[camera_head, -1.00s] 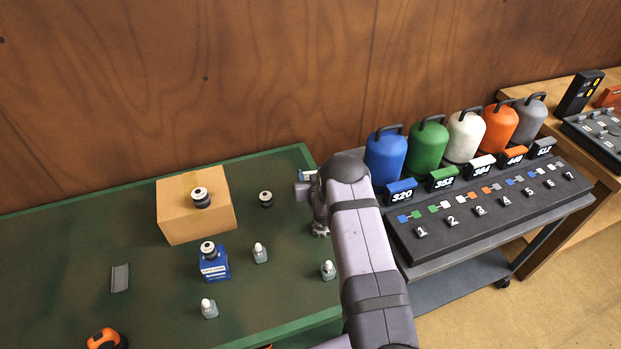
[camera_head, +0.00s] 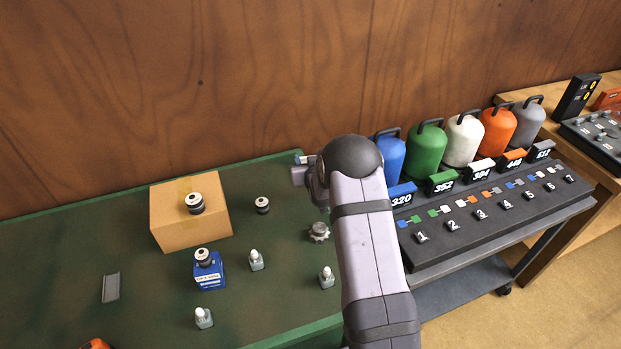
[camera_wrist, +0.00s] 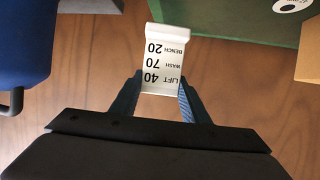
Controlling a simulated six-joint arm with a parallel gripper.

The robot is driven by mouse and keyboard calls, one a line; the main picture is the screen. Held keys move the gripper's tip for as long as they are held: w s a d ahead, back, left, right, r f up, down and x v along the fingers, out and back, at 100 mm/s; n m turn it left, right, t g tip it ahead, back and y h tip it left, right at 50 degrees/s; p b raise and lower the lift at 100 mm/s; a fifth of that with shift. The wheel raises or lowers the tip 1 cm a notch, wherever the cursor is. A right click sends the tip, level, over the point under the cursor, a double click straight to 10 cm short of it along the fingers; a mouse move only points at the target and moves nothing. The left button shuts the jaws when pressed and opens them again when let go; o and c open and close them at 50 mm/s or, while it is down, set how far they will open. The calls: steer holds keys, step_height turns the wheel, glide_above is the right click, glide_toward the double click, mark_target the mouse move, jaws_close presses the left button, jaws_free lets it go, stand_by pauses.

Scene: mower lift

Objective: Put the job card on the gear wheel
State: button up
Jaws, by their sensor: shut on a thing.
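The job card (camera_wrist: 163,62) is white with black print reading LIFT 40, WASH 70 and BENCH 20. My gripper (camera_wrist: 160,92) is shut on its lower end in the wrist view, and the card sticks out beyond the fingertips. In the head view my gripper (camera_head: 303,168) is at the back right of the green table, mostly hidden by my arm. The gear wheel (camera_head: 319,232) is grey and toothed and lies on the green table, just left of my arm. The card is held apart from the wheel, toward the wall.
A cardboard box (camera_head: 190,222) with a black-and-silver knob on top stands left of the wheel. A blue box (camera_head: 208,272) and several small bottles (camera_head: 256,260) stand nearer. Coloured canisters (camera_head: 464,139) and a numbered rack (camera_head: 490,215) stand to the right.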

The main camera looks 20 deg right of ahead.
steer(key=s+d+r+m+h, duration=0.1)
steer(key=s+d+r, duration=0.4)
steer(key=d+r, duration=0.35)
steer(key=shift+s+a+f+n+y+b, duration=0.5)
steer(key=shift+s+a+f+n+y, duration=1.25)
steer(key=shift+s+a, duration=3.75)
step_height(320, 180, down, 6)
steer(key=p, duration=0.1)
steer(key=shift+d+f, duration=0.15)
steer(key=shift+f, duration=0.1)
steer(key=shift+f+p, duration=0.4)
steer(key=shift+f, duration=1.45)
